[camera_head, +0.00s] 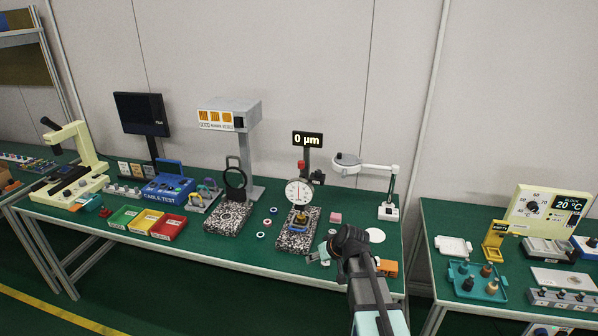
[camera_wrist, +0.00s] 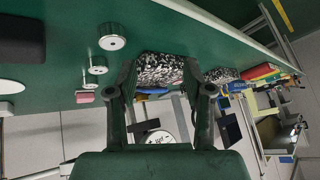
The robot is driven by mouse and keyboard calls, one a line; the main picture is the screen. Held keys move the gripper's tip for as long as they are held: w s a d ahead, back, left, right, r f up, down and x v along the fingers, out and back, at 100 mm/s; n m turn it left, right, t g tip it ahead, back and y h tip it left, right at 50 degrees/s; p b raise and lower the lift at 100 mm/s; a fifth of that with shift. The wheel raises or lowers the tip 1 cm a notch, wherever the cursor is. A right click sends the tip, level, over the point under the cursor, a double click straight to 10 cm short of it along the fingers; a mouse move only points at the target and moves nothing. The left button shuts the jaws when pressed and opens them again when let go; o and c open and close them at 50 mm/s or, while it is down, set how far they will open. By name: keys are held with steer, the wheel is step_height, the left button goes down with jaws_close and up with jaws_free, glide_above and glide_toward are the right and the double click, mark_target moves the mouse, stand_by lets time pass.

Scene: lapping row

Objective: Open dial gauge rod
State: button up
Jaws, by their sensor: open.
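The dial gauge (camera_head: 299,191) has a round white face and hangs on a dark post above a speckled granite base (camera_head: 296,240). A red piece (camera_head: 300,166) sits just above the dial, and a dark knob with red is to its right. A small yellow and blue part is under the dial; I cannot make out the rod clearly. My gripper (camera_head: 350,240) is open, in front and to the right of the stand, apart from the dial. In the wrist view my gripper (camera_wrist: 165,90) has its fingers spread, with the granite base (camera_wrist: 160,68) and dial (camera_wrist: 160,137) showing between them.
A 0 µm display (camera_head: 307,139) stands behind the gauge. A magnifier lamp (camera_head: 388,211) is to the right, with a pink block (camera_head: 335,218) nearby. An orange box (camera_head: 388,268) lies by my arm.

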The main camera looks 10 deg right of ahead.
steer(key=w+d+r+n+t, duration=0.15)
steer(key=w+r, duration=0.25)
steer(key=r, duration=0.4)
steer(key=w+d+r+t, duration=0.15)
steer(key=w+r, duration=0.25)
steer(key=r, duration=0.4)
steer(key=t+y, duration=0.2)
steer(key=t, duration=0.1)
glide_toward(302, 163)
steer(key=shift+n+h, duration=0.3)
steer(key=shift+n, duration=0.05)
steer(key=p+x, duration=0.1)
steer(key=x, duration=0.2)
steer(key=p+x, duration=0.2)
steer(key=x, duration=0.1)
steer(key=p+x, duration=0.1)
steer(key=x, duration=0.2)
steer(key=shift+w+a+r+p, duration=0.1)
steer(key=shift+w+a+p, duration=0.2)
steer(key=shift+w, duration=0.1)
steer(key=shift+w+a+f, duration=0.15)
steer(key=shift+w+f, duration=0.2)
steer(key=shift+w, duration=0.1)
jaws_close()
